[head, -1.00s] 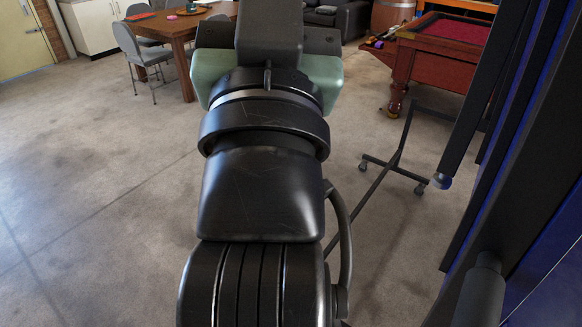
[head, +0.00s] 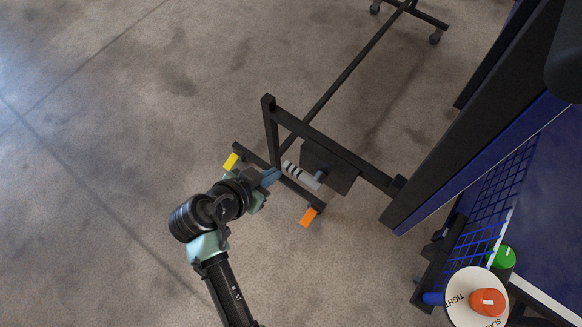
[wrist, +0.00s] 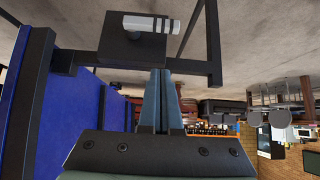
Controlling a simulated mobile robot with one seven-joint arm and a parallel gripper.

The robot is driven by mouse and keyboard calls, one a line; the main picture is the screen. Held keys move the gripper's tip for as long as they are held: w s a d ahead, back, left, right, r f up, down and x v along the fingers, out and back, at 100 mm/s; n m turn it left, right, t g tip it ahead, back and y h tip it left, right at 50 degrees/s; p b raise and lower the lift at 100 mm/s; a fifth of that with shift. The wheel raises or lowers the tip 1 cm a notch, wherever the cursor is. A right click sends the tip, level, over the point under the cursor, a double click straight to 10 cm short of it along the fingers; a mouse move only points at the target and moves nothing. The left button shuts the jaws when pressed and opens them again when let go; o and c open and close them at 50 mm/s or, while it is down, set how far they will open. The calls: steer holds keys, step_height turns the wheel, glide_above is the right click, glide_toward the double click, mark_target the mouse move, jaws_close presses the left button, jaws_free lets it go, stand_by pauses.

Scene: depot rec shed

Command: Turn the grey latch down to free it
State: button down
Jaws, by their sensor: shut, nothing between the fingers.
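The grey latch (head: 303,178) has dark bands near one end and is mounted on a black plate (head: 335,166) on the dark frame of the folded table. In the wrist view the latch (wrist: 140,22) lies sideways across its plate, banded end to the right. My gripper (head: 276,174) is shut and empty, its blue-grey fingers pointing at the banded end. In the wrist view my gripper (wrist: 161,72) shows both fingertips together, just below the plate in the picture.
Blue table panels (head: 548,210) stand at the right, with a blue net (head: 497,195). A white dial with an orange knob (head: 487,302) and a green knob (head: 502,257) sit at lower right. Floor at left is clear.

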steer(key=shift+w, duration=0.1)
steer(key=b, duration=0.2)
glide_above(291, 170)
steer(key=s, duration=0.1)
step_height(291, 170, down, 7)
step_height(291, 170, down, 3)
steer(key=shift+s+r, duration=0.1)
steer(key=shift+r, duration=0.1)
steer(key=shift+f+b, duration=0.35)
steer(key=shift+f, duration=0.3)
steer(key=shift+f+b, duration=0.2)
steer(key=shift+b, duration=0.1)
